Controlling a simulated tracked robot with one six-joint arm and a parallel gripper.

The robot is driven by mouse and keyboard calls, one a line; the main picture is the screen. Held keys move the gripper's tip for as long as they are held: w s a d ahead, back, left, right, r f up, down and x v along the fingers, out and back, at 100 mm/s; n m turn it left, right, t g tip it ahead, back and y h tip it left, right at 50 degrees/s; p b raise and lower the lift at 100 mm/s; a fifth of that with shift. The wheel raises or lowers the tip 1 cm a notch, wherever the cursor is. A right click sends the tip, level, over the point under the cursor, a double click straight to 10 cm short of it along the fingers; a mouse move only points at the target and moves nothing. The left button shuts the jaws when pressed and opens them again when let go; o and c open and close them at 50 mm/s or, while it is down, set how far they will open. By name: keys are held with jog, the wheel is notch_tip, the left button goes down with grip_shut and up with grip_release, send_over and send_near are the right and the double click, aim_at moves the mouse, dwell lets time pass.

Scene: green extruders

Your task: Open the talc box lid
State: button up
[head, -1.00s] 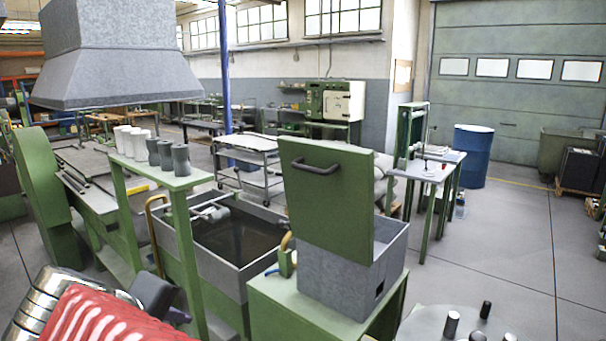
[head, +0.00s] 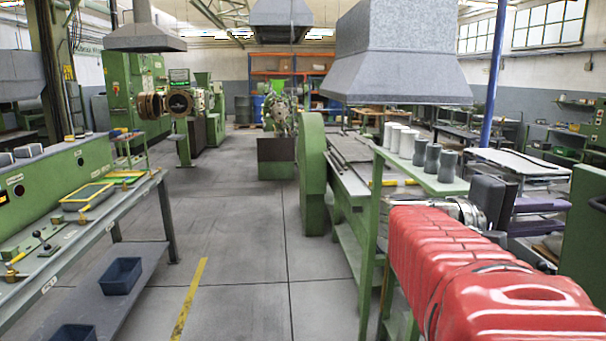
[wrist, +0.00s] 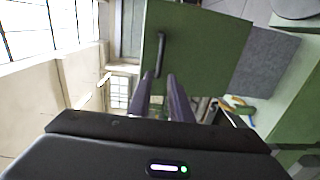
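The talc box lid is a green panel with a dark bar handle (wrist: 160,55); the lid (wrist: 205,45) fills the upper middle of the wrist view. It extends from the grey talc box (wrist: 268,62) and appears raised. In the head view only part of the lid (head: 588,215) shows at the right edge. My gripper (wrist: 160,75) has its two dark fingers apart with nothing between them. In the head view my gripper (head: 492,200) is partly hidden.
A green stand (head: 425,175) with grey and white cups is beside my arm. A grey hood (head: 400,60) hangs above the bench. A control desk (head: 70,190) stands at left. The floor aisle (head: 235,230) between is clear.

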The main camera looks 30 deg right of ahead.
jog(key=shift+x, duration=6.85)
jog(key=shift+f, duration=0.1)
jog(key=shift+c, duration=0.2)
grip_shut()
